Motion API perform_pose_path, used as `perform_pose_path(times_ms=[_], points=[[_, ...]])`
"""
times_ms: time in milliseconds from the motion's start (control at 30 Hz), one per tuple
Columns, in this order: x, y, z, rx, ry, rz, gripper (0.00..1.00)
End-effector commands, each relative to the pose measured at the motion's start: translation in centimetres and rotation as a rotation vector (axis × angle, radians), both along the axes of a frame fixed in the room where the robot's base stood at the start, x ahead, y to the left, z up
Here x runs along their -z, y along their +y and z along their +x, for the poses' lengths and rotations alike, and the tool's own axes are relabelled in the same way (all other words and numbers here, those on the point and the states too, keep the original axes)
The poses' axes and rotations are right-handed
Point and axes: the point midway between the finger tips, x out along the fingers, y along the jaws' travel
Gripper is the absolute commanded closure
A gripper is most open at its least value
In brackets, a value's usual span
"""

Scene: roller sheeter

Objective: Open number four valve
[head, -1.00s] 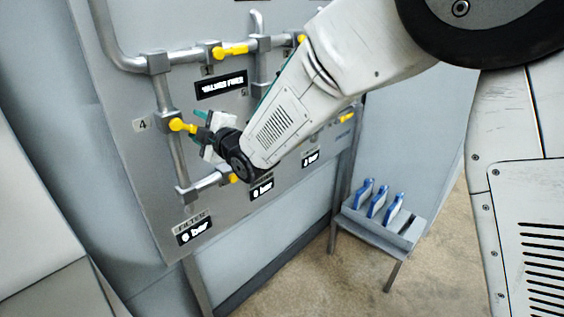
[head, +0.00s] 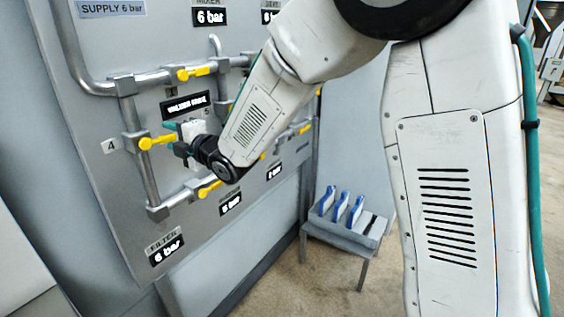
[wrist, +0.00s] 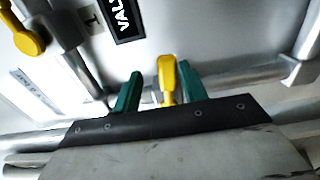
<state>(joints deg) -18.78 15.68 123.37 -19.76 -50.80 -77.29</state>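The valve by the label 4 (head: 109,146) has a yellow handle (head: 157,142) on a vertical pipe at the panel's left. The handle points right, crosswise to the pipe. My gripper (head: 172,134) is just to its right, partly hidden by its own white body. In the wrist view, my gripper's two green fingers (wrist: 158,90) stand apart. A yellow handle (wrist: 167,80), apparently the same valve's, shows between them with a gap on both sides. Whether a finger touches it cannot be told.
Another yellow valve (head: 193,73) is on the upper pipe, and one (head: 209,188) on the lower pipe. A black display (head: 186,104) is just above my gripper. The filter readout (head: 166,250) shows 6 bar. A small stand (head: 345,236) with blue-edged pieces is at right.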

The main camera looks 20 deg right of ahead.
Motion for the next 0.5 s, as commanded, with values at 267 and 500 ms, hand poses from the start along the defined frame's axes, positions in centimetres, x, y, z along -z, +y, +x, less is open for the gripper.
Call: perform_pose_path(times_ms=[267,500], points=[[0.0,-2.3,-3.4,0.001,0.001,0.001,0.57],[-0.4,-6.2,-5.0,0.102,0.163,0.040,0.57]])
